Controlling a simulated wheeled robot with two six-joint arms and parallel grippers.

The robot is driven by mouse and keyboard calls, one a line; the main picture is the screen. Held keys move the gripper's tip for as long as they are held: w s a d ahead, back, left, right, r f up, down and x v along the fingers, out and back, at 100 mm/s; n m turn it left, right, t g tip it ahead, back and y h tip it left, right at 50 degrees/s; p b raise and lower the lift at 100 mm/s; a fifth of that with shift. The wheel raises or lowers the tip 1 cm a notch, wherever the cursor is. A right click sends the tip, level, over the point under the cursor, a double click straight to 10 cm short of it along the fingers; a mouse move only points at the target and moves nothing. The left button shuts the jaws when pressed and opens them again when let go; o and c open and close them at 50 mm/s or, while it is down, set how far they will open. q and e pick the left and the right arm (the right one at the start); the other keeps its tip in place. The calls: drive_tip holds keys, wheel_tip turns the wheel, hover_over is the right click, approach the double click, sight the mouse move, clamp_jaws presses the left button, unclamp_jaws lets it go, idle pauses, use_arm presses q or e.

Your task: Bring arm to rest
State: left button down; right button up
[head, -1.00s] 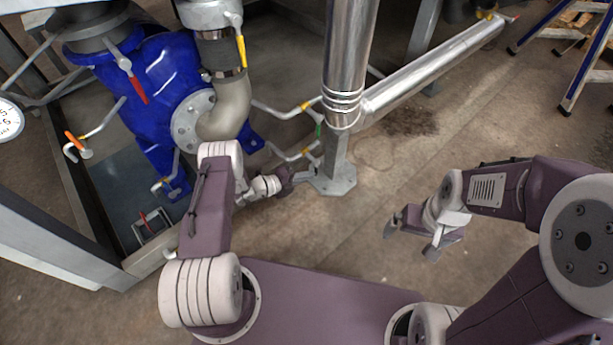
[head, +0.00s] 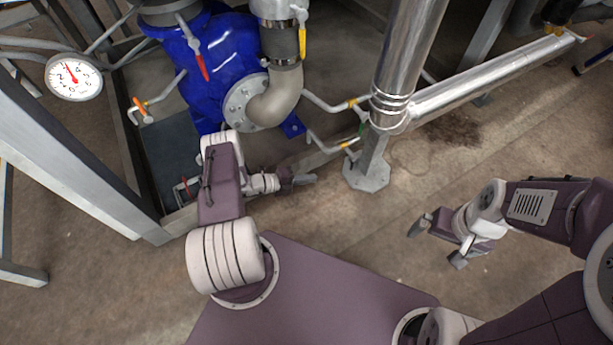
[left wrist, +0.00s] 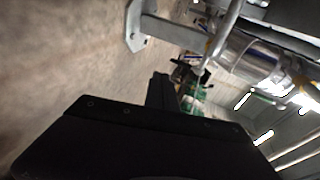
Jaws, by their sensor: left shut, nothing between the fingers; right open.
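My left arm comes in from the left in the head view. Its gripper (head: 304,180) is shut and empty, a little above the floor and left of the pipe's grey foot plate. In the left wrist view its dark fingers (left wrist: 161,90) are together, with nothing held. My right gripper (head: 438,238) is open and empty over bare floor at the right, its two fingers apart.
A grey post with a foot plate (head: 366,172) carries a shiny pipe (head: 412,50). A blue pump body (head: 222,60) with valves stands at the back left, near a pressure gauge (head: 74,78). A grey frame beam (head: 75,150) runs at the left. Floor around my right gripper is clear.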

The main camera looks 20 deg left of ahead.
use_arm(q)
drive_tip(key=shift+s+a, duration=0.35)
